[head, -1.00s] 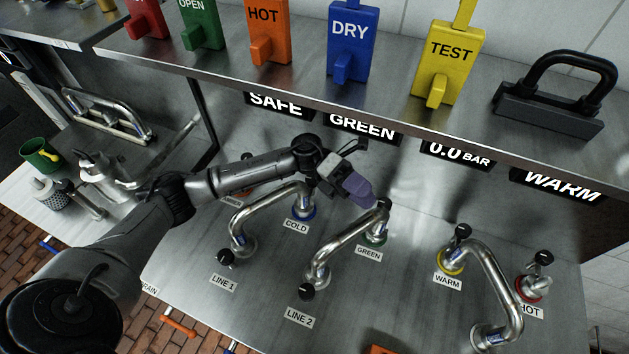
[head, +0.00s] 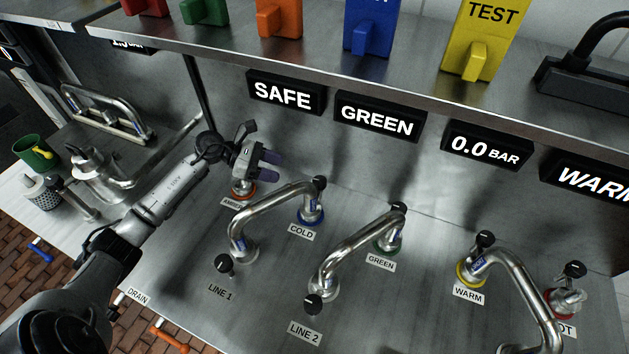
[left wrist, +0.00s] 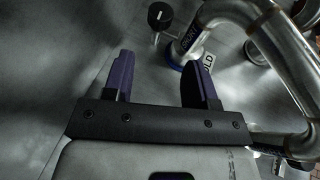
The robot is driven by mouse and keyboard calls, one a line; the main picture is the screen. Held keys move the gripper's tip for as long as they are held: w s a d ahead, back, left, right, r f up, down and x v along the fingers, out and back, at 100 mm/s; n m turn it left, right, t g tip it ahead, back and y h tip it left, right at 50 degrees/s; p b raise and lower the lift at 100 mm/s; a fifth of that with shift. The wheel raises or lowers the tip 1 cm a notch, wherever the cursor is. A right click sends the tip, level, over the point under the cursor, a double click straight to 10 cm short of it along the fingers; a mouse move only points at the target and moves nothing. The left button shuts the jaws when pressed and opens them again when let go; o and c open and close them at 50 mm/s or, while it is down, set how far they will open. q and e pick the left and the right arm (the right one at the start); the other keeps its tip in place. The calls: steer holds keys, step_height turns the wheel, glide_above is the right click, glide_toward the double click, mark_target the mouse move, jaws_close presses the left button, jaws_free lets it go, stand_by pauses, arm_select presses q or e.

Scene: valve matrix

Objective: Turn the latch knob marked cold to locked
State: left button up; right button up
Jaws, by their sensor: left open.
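The cold latch knob (head: 320,182) is a small black knob on a stem at the blue-ringed port. The white COLD label (head: 301,231) lies in front of that port. A bent steel pipe (head: 265,208) runs from this port to the LINE 1 side. My left gripper (head: 272,165) is open and empty, with purple fingers, above the amber port and to the left of the knob. In the left wrist view the knob (left wrist: 160,16) is beyond the open fingers and apart from them, beside the pipe. The knob's marking is too small to read.
A second bent pipe (head: 355,255) joins GREEN and LINE 2. A third pipe (head: 525,285) stands at the WARM port. The shelf edge (head: 300,55) overhangs the displays behind. The plate between COLD and GREEN is clear.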

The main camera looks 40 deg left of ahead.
mark_target(314, 179)
arm_select(q)
steer(key=x, duration=1.2)
steer(key=shift+w+d, duration=0.1)
steer(key=shift+c, duration=0.5)
steer(key=c, duration=0.5)
steer(key=b, duration=0.2)
steer(key=shift+w+f+m+g+b, duration=0.1)
steer(key=shift+f+m+g+b, duration=0.2)
steer(key=shift+m+g, duration=0.1)
steer(key=shift+c, duration=0.2)
steer(key=shift+r+m+h+b, duration=0.2)
steer(key=shift+m+h+b, duration=0.1)
steer(key=shift+h+b, duration=0.15)
steer(key=shift+r, duration=0.1)
steer(key=o, duration=0.6)
steer(key=shift+o, duration=0.2)
